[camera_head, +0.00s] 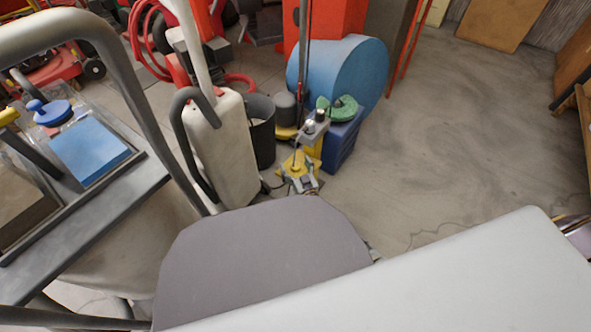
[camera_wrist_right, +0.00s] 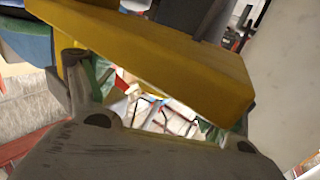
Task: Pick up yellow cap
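The yellow cap (camera_head: 299,162) is in the middle of the head view, beside a dark blue box, with a thin upright rod at it. My right gripper (camera_head: 301,176) is right at the cap's near side, with its fingers apart. In the right wrist view, a large yellow slab (camera_wrist_right: 150,55), which looks like the cap, runs slanting across the top. My right gripper (camera_wrist_right: 158,105) shows there with its fingers spread wide, one at each side. The slab hides the fingertips, so I cannot tell whether they touch it. My left gripper is not in view.
A dark bin (camera_head: 262,130) and a beige upright machine (camera_head: 222,150) stand left of the cap. A blue box (camera_head: 343,142) with a green item (camera_head: 343,108) and a blue drum (camera_head: 345,68) stand behind and right. The floor (camera_head: 450,120) at right is open.

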